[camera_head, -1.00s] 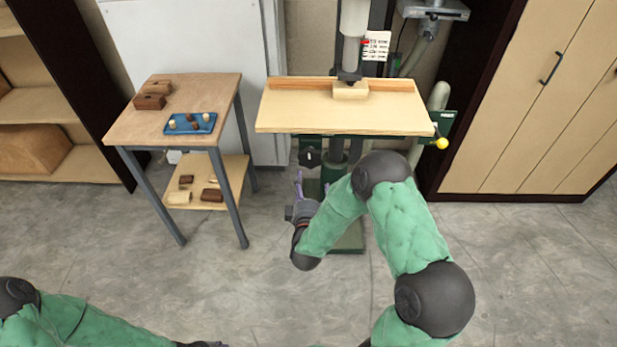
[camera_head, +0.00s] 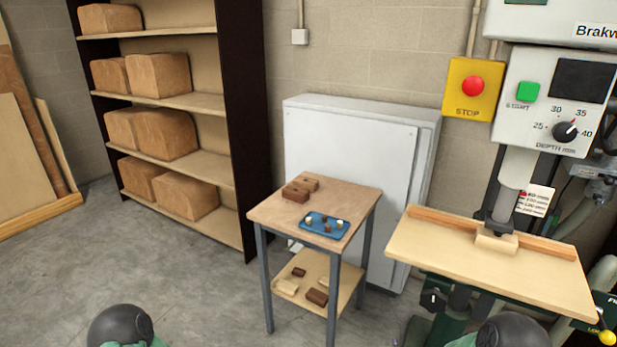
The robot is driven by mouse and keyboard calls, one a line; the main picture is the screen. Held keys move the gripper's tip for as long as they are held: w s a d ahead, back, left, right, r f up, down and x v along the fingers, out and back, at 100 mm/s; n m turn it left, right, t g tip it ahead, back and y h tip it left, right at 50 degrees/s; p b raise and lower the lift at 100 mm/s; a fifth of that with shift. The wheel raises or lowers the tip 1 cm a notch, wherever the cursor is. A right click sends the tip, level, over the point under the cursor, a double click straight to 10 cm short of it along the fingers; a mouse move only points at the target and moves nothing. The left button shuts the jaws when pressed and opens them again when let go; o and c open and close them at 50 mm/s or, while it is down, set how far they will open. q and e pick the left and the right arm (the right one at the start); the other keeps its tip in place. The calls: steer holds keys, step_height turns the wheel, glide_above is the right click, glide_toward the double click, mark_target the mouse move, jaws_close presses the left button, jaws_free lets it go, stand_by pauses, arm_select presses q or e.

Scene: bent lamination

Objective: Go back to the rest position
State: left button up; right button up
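Neither of my grippers shows in the head view now. Only rounded dark joints of my arms show along the bottom edge, one at the lower left and one at the lower right. The drill press (camera_head: 515,170) stands at the right with its wooden table board (camera_head: 470,258). A light wood block (camera_head: 496,243) sits on the board under the press's spindle, against the back fence.
A small side table (camera_head: 268,209) holds brown blocks (camera_head: 297,191) and a blue tray (camera_head: 338,233) with small pieces. Its lower shelf (camera_head: 345,279) holds more blocks. A shelf unit (camera_head: 238,150) with cartons stands left. The floor (camera_head: 200,290) at the front left is clear.

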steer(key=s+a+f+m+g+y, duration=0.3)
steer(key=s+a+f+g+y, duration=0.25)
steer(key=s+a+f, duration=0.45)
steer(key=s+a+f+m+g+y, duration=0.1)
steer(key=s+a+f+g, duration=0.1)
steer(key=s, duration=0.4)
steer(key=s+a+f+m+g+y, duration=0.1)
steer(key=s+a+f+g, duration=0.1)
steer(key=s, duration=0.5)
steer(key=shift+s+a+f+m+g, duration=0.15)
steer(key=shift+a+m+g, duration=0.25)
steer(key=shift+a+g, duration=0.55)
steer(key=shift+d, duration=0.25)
